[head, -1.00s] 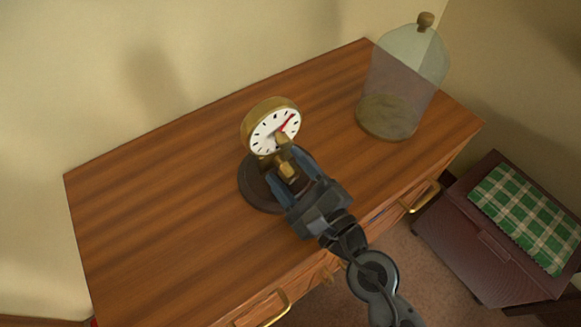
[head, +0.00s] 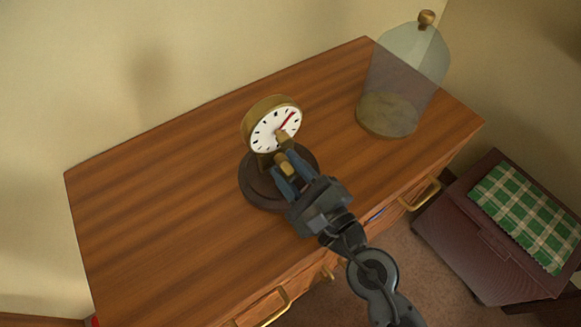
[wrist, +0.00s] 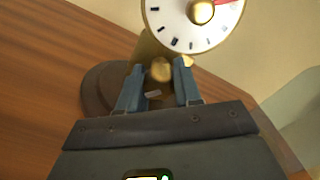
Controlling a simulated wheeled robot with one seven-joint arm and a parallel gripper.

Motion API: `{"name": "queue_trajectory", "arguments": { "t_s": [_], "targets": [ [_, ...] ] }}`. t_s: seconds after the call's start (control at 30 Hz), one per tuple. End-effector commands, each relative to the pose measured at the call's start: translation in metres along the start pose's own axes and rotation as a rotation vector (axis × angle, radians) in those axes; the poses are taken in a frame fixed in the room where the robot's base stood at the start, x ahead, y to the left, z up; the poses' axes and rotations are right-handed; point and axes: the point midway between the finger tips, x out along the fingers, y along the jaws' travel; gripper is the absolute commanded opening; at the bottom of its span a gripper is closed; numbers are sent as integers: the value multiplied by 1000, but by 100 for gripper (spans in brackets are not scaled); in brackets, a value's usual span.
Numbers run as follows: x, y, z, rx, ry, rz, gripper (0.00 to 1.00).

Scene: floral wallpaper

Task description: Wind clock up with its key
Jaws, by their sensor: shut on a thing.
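The clock (head: 264,140) has a white dial, a red mark, a brass case and a round dark base, and stands upright on the dresser. A brass key (head: 286,166) is at the front of the dial, pointing toward my gripper. My gripper (head: 284,172) is in front of the clock, with its blue fingers shut on the key's near end. In the wrist view the dial (wrist: 180,30) is at the top, with a brass knob at its middle. My fingers (wrist: 160,82) are below it on either side of brass parts. The exact contact is partly hidden.
A glass dome (head: 405,75) with a brass knob stands at the dresser's back right. The wooden dresser top (head: 160,180) is clear to the left. A dark box (head: 490,225) with a green checked cloth (head: 525,215) stands at the right, below the top.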

Motion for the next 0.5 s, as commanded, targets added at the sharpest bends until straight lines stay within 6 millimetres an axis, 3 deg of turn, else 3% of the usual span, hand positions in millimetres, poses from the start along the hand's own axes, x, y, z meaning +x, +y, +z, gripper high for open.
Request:
{"name": "queue_trajectory", "arguments": {
  "t_s": [0.27, 0.5],
  "targets": [
    [0, 0, 1, 101, 1, 1, 3],
    [0, -1, 1, 293, 1, 2, 3]
  ]
}}
